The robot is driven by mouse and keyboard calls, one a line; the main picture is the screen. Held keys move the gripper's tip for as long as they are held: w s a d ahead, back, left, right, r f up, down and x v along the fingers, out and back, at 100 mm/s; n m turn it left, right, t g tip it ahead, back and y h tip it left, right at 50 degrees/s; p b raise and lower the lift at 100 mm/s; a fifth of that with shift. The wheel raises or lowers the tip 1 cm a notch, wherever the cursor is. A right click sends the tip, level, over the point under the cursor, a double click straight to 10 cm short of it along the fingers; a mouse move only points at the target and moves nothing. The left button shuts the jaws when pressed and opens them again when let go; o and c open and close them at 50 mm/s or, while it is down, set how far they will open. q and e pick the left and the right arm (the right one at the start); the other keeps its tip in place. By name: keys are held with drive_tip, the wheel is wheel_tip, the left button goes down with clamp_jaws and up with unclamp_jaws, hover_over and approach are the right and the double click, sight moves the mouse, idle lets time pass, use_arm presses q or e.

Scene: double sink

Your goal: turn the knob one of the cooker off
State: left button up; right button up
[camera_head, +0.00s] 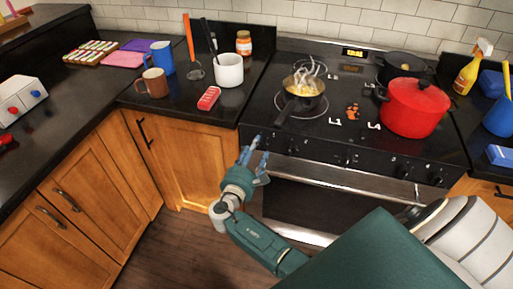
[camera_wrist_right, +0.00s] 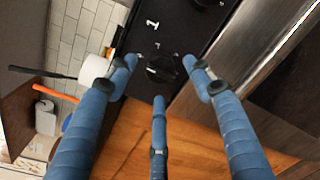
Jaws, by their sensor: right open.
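The cooker (camera_head: 300,150) has a black front panel with several dark knobs. My right gripper (camera_head: 253,158) is just in front of the left end of this panel, with its blue fingers spread and empty. In the right wrist view, a round black knob (camera_wrist_right: 160,68) lies between the open fingertips (camera_wrist_right: 160,78). I cannot tell whether any finger touches it. A second knob (camera_wrist_right: 205,3) is at the top edge of that view. The fingers partly hide the panel's left end in the head view. My left gripper is not in view.
A pan (camera_head: 303,105) with food and a red pot (camera_head: 414,107) stand on the hob. A steel oven handle (camera_head: 340,178) runs below the panel. A white mug (camera_head: 229,70) and a brown mug (camera_head: 154,83) stand on the left counter. The floor (camera_head: 175,245) at left looks clear.

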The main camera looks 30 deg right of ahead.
drive_tip(key=v, duration=1)
drive_tip(key=shift+a, duration=0.15)
drive_tip(key=shift+s+f, duration=0.15)
